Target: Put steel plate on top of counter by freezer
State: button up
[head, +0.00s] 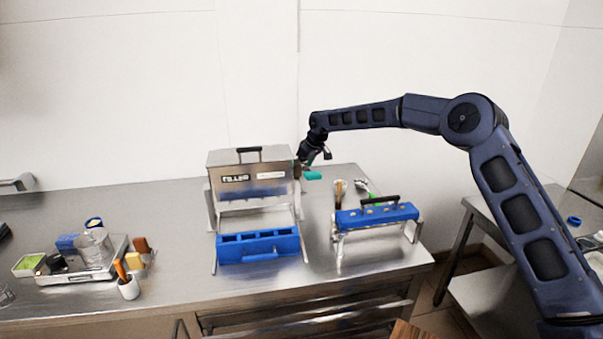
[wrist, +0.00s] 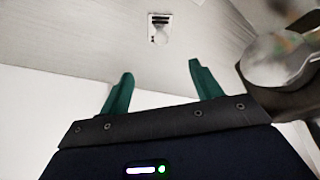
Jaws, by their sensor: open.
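My gripper (head: 312,174) is at the right side of a steel machine (head: 250,180) with a handled lid, which looks like the batch freezer, above the steel counter (head: 175,240). In the wrist view my gripper (wrist: 158,68) shows two green fingers spread apart with nothing between them. I cannot make out a separate steel plate in either view. A rounded, shiny metal thing (wrist: 285,58) shows at the right of the wrist view, beside the fingers; I cannot tell what it is.
A blue-topped rack (head: 376,215) with a black handle stands right of the machine, with small tools behind it. A blue tray (head: 258,246) sits at the machine's front.

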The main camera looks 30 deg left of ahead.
jog(key=shift+d+r, duration=0.15)
jog(key=shift+r, duration=0.25)
